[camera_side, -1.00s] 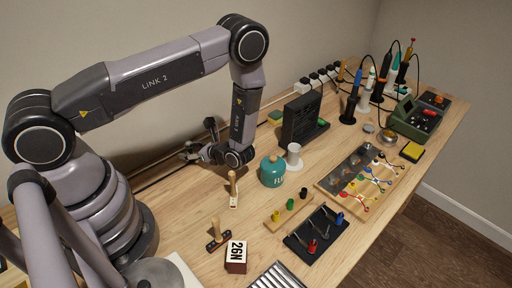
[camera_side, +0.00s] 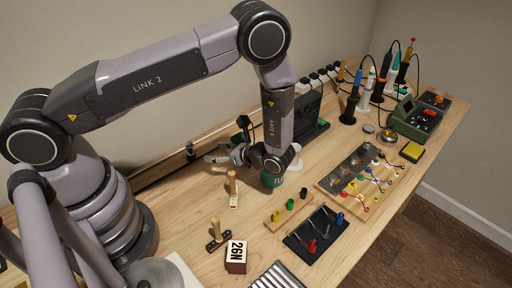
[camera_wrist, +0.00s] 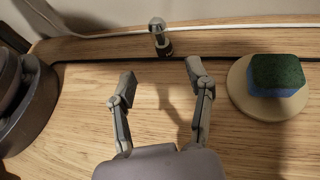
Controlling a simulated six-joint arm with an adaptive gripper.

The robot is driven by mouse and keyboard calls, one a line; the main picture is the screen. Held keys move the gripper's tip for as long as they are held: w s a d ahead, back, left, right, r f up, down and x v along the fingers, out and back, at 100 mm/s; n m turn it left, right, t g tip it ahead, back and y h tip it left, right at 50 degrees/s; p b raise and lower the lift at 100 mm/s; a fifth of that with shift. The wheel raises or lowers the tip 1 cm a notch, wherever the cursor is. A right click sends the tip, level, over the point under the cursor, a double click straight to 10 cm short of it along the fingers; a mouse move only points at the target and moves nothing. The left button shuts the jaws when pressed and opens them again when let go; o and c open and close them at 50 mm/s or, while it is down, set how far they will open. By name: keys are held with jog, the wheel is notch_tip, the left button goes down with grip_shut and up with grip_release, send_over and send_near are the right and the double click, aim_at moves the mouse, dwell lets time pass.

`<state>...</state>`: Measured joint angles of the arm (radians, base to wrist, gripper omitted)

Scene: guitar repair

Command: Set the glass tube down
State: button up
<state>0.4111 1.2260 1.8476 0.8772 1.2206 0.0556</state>
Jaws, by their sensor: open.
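A small upright cylinder (camera_wrist: 159,40) with a shiny rounded top and a dark lower part stands by the back rail in the wrist view. I take it for the glass tube, though its material is hard to tell. It also shows as a small dark upright shape at the back rail in the side view (camera_side: 191,152). My gripper (camera_wrist: 160,75) is open and empty, its two fingers spread apart on the near side of the cylinder and not touching it. In the side view my gripper (camera_side: 214,158) points toward the rail, to the right of the cylinder.
A green and blue sponge (camera_wrist: 277,74) sits on a pale round disc (camera_wrist: 242,98) to the right. The back rail (camera_wrist: 230,44) runs behind. A small wooden-handled tool (camera_side: 232,187) stands in front of my gripper.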

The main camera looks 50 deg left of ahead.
notch_tip(320, 180, up, 22)
jog(key=s+n+h, duration=0.3)
jog(key=n+h, duration=0.4)
jog(key=n, duration=0.1)
jog(key=s+d+r+n+t+h, duration=0.1)
jog(key=s+r+n+t+h, duration=0.5)
jog(key=s+r+t, duration=0.3)
jog(key=shift+s+d+r+n, duration=0.2)
jog(key=shift+s+r+n, duration=0.3)
jog(key=shift+s+r, duration=1.75)
jog(key=shift+f, duration=0.1)
